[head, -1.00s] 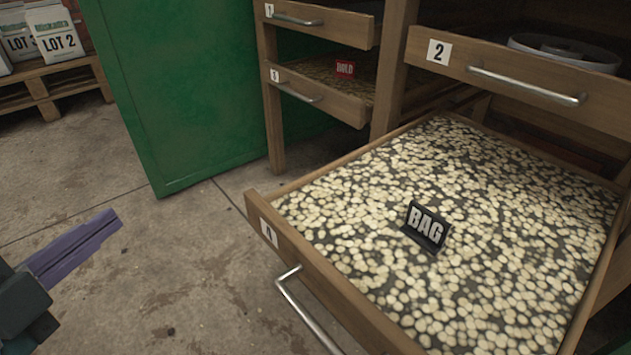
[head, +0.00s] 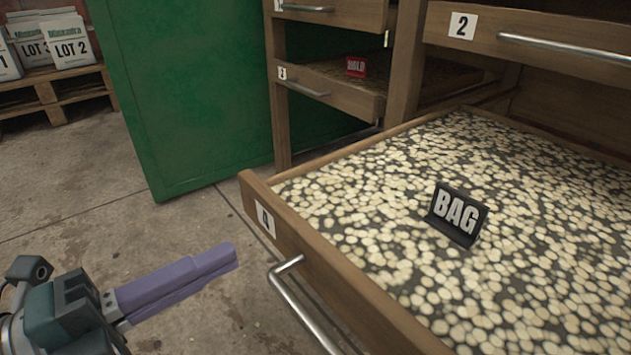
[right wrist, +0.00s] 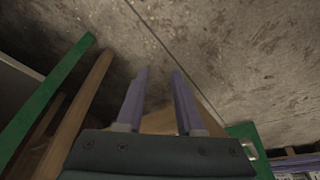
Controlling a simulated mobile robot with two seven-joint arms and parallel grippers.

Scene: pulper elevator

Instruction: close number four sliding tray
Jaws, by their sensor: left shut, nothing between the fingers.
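The number four sliding tray (head: 330,275) is a wooden drawer pulled far out at the lower right of the head view. It is filled with pale beans and has a "4" label on its front, a metal bar handle (head: 298,300) and a black BAG sign (head: 457,214) standing in it. My left gripper (head: 235,258) has purple fingers, shut and empty, just left of the handle and apparently apart from it. My right gripper (right wrist: 158,75) shows in the right wrist view with its two purple fingers apart over the floor, nothing between them.
Drawer two (head: 520,42) hangs above the tray. Drawer three (head: 340,92), with a red HOLD sign (head: 356,67), is partly out to the left. A green panel (head: 180,100) stands behind. Bags (head: 68,42) sit on a pallet (head: 50,90). The concrete floor left of the tray is clear.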

